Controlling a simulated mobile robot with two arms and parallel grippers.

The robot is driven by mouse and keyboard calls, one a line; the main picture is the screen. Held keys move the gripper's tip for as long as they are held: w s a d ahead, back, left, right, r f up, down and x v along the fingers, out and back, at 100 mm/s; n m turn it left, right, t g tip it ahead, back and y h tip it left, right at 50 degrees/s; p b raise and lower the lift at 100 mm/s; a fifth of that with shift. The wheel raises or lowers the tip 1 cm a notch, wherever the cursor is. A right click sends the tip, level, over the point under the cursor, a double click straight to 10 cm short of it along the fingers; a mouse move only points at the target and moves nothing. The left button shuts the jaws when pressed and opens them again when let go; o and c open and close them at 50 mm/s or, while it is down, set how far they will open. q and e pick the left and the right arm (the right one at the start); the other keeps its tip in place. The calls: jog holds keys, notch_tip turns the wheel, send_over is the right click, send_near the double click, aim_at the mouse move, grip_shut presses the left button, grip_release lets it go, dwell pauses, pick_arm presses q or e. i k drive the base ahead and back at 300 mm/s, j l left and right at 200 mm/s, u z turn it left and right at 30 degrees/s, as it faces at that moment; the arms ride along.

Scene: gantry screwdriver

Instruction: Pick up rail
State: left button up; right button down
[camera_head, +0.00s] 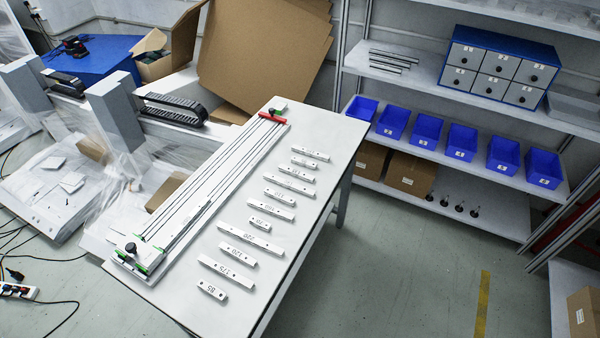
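A white table (335,140) stands in the middle. Several short white rail pieces lie apart in a slanting row on its right side. They carry numbers; those I can read include 85 (212,291), 175 (227,272), 120 (237,255) and 220 (250,238). Each has small dark holes. A long assembly of parallel rails (205,190) lies along the table's left side, with green parts at both ends, a red part at the far end and a black knob at the near end. Several thin metal rails (390,60) lie on the upper shelf. Neither of my grippers is in view.
Shelves with blue bins (427,130), a blue drawer cabinet (498,65) and cardboard boxes (409,172) stand behind, to the right. Flat cardboard (265,50) leans behind the table. Wrapped machine parts crowd the left. The floor (400,260) right of the table is clear.

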aim_at(295, 148)
jog(key=i+l, duration=0.45)
jog(key=l+z, duration=0.2)
jog(key=z, duration=0.2)
jog(key=i+l+z, duration=0.1)
jog(key=z, duration=0.3)
jog(key=i, duration=0.05)
